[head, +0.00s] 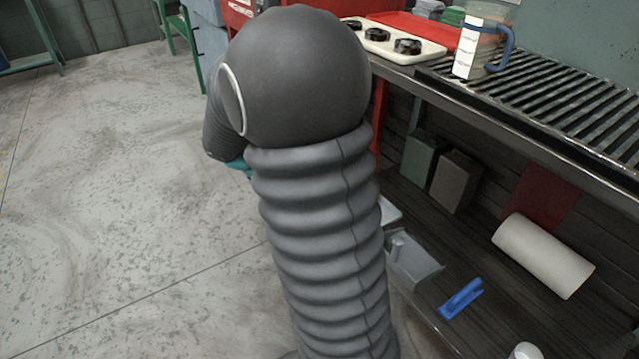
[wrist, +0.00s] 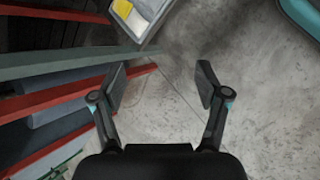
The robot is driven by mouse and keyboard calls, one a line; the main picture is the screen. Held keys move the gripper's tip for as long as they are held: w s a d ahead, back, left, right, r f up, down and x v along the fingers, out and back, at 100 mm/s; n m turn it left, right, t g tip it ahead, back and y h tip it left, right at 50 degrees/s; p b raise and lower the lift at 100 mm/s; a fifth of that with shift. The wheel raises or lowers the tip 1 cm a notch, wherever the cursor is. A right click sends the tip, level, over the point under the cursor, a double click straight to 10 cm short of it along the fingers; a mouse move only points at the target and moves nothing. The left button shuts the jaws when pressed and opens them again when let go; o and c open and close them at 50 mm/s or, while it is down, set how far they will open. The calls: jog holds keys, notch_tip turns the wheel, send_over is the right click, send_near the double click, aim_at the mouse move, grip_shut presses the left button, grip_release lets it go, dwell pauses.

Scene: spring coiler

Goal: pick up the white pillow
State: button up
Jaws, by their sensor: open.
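No white pillow can be made out in either view. In the head view my grey ribbed arm stands in the middle and hides part of the scene behind it. My gripper (wrist: 162,90) shows in the wrist view with its two fingers spread apart and nothing between them. It is above bare grey concrete floor, to the right of a structure with red and grey bars. My gripper is hidden in the head view.
A bench with a slatted top (head: 560,110) runs along the right, bearing a clear jug (head: 482,45). Its lower shelf holds a white roll (head: 543,256), a blue tool (head: 461,298) and a grey bin (head: 412,262). The floor (head: 120,200) at left is clear.

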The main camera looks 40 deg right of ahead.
jog(key=w+d+f+n+h+p, duration=0.1)
jog(key=w+d+f+n, duration=0.1)
jog(key=d+f, duration=0.5)
jog(key=w+d+f+n+h+p, duration=0.2)
jog(key=w+d+f+n, duration=0.1)
jog(key=d+f, duration=0.4)
jog(key=w+d+f+n+h+p, duration=0.1)
jog(key=d+f+n, duration=0.4)
jog(key=f, duration=0.7)
jog(key=shift+w+d+f+g+h+p, duration=0.2)
jog(key=shift+w+d+p, duration=0.15)
jog(key=shift+w+d, duration=0.25)
jog(key=shift+w+d+f+g+h+p, duration=0.1)
jog(key=shift+w+d+f+h+p, duration=0.2)
jog(key=shift+d, duration=0.4)
jog(key=shift+d+r+x, duration=0.1)
jog(key=shift+r+x, duration=0.1)
jog(key=shift+x, duration=1.15)
jog(key=shift+d+r+x, duration=0.1)
jog(key=shift+r+x, duration=0.1)
jog(key=shift+x, duration=1.15)
jog(key=shift+c, duration=0.3)
jog(key=c, duration=0.8)
